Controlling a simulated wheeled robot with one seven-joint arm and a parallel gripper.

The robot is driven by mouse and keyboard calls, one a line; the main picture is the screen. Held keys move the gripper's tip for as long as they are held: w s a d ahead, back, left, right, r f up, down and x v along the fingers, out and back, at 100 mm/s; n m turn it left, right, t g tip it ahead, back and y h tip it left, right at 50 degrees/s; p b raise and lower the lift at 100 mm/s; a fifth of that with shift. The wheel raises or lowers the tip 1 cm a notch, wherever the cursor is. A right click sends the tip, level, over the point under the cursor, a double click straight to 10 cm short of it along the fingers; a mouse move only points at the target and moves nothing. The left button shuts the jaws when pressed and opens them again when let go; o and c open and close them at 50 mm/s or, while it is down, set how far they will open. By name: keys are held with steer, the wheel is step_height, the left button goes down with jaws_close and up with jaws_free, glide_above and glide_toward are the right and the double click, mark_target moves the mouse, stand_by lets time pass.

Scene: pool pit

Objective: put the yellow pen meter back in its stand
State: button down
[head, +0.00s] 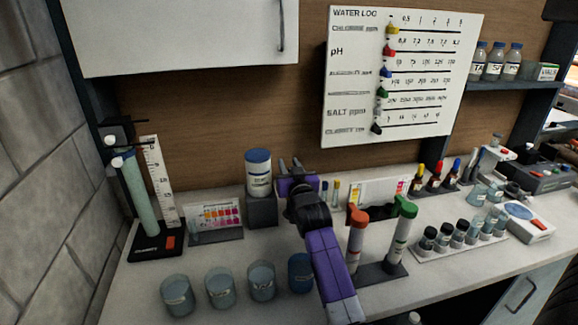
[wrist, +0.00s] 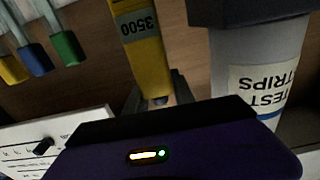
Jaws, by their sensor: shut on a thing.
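My gripper (head: 297,172) is purple and black and is above the back of the counter, just right of the test strips jar. In the wrist view its dark fingers (wrist: 157,98) are shut on the yellow pen meter (wrist: 146,55). The pen has a grey label reading 3500, upside down in this view. My gripper and arm hide the pen in the head view. A dark stand (head: 370,283) at front right holds an orange-topped tube (head: 356,240) and a green-topped tube (head: 400,235). I cannot tell whether this is the pen's stand.
The test strips jar (head: 258,175) is on a dark block (head: 262,211), close beside the pen; the jar also shows in the wrist view (wrist: 258,75). Small capped tubes (head: 336,193) are just right of my gripper. Several beakers (head: 220,288) line the front.

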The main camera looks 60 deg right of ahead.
steer(key=shift+f+b, duration=0.35)
steer(key=shift+f, duration=0.15)
stand_by(0.3)
steer(key=c, duration=1)
jaws_free()
steer(key=shift+o, duration=0.2)
step_height(320, 180, up, 7)
steer(key=p, duration=0.5)
